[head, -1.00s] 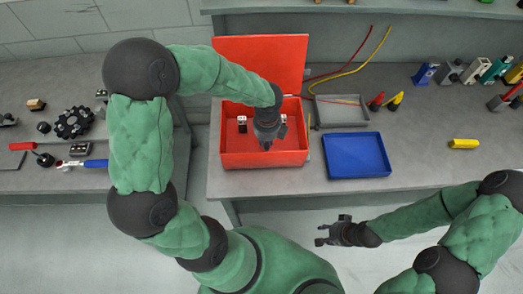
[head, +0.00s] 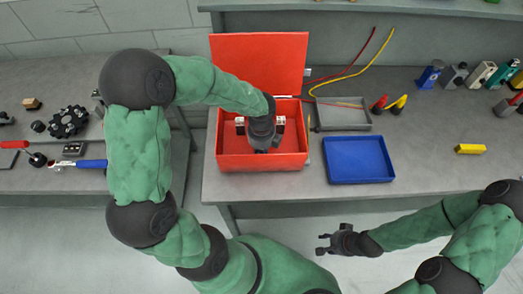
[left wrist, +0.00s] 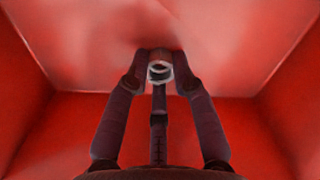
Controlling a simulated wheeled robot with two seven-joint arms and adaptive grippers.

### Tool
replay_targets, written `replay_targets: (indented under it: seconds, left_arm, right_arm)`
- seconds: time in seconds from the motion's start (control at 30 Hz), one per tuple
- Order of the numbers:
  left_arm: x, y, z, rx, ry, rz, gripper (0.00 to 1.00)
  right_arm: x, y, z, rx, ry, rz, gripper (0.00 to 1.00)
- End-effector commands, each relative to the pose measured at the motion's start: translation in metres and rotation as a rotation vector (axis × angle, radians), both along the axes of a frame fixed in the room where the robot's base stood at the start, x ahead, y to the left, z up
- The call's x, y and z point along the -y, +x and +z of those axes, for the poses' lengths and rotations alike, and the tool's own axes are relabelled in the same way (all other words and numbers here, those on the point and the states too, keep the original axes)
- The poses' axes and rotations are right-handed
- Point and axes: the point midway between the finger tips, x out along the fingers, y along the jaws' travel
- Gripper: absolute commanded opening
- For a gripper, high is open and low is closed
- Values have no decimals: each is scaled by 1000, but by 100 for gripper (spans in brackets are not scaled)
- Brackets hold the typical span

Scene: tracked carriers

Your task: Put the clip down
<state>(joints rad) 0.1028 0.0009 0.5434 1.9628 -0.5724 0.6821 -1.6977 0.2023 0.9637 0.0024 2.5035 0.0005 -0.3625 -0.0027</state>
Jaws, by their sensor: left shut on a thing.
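The open red box (head: 232,161) stands on the bench, its lid (head: 258,62) raised at the back. My left gripper (head: 262,143) reaches down inside it, and the wrist hides part of the interior. In the left wrist view my left gripper (left wrist: 160,66) is shut on a small pale grey, ring-shaped piece, the clip (left wrist: 160,73). It is close to the red inner surface; I cannot tell if it touches. The clip is hidden in the head view. My right gripper (head: 322,244) is open and empty in front of the bench.
A blue tray (head: 359,180) and a grey tray (head: 343,126) stand right of the box. Red and yellow cables (head: 352,70) lie behind them. A yellow block (head: 470,149) lies further right. Bare bench (head: 425,150) shows between the blue tray and the block.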

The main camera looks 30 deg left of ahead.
Motion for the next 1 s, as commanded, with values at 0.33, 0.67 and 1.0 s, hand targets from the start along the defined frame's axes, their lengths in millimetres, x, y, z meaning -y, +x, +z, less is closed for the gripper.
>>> replay_targets:
  seconds: [0.33, 0.67, 1.0]
  left_arm:
    - [0, 0, -1, 0, 0, 0, 49]
    - [0, 1, 24, 3, 1, 0, 49]
    - [0, 1, 91, 4, 0, 0, 49]
  right_arm:
    - [0, 0, 0, 0, 0, 0, 40]
    - [0, 0, 9, 0, 0, 0, 40]
    - [0, 0, 31, 0, 0, 0, 40]
